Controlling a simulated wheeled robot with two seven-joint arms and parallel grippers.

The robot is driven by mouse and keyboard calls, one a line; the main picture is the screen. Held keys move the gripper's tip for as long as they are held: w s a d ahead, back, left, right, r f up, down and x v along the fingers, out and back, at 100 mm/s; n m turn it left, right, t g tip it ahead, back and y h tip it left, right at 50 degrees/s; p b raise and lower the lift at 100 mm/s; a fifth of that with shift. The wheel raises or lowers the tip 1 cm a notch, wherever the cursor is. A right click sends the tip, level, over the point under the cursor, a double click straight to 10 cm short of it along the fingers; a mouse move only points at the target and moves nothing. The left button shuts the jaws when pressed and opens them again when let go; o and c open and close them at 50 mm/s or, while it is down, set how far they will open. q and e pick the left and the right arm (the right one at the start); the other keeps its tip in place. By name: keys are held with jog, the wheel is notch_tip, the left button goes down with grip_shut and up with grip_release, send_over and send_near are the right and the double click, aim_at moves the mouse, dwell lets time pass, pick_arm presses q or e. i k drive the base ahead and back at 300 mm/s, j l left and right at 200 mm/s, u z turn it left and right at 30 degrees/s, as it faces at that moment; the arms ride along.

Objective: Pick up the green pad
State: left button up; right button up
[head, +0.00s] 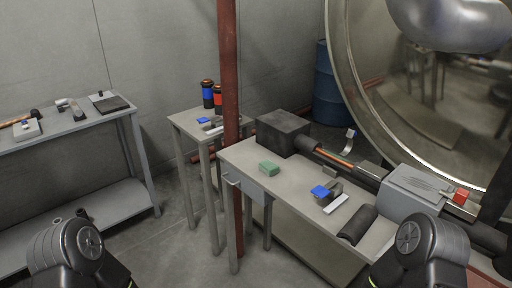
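The green pad (269,168) is a small green block lying flat on the light grey top of the middle table (245,157). Parts of my two arms show at the bottom left and bottom right edges. Neither of my grippers is in the picture, and nothing touches the pad.
A dark grey box (283,132) stands behind the pad. A blue-topped item (321,192) and a black roll (358,225) lie to its right. A red vertical pole (229,70) stands at the table's left edge. A shelf table (75,122) is at the far left.

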aim_at(267, 166)
jog(key=i+j, duration=0.25)
jog(key=i+j+z, duration=0.15)
jog(key=j, duration=0.2)
jog(key=i+j, duration=0.25)
jog(key=i+j+z, duration=0.1)
jog(key=i+j, duration=0.15)
jog(key=j, duration=0.2)
jog(key=i+j+z, duration=0.1)
jog(key=j, duration=0.25)
jog(key=i+j, duration=0.25)
jog(key=i+j+z, duration=0.05)
jog(key=j, duration=0.05)
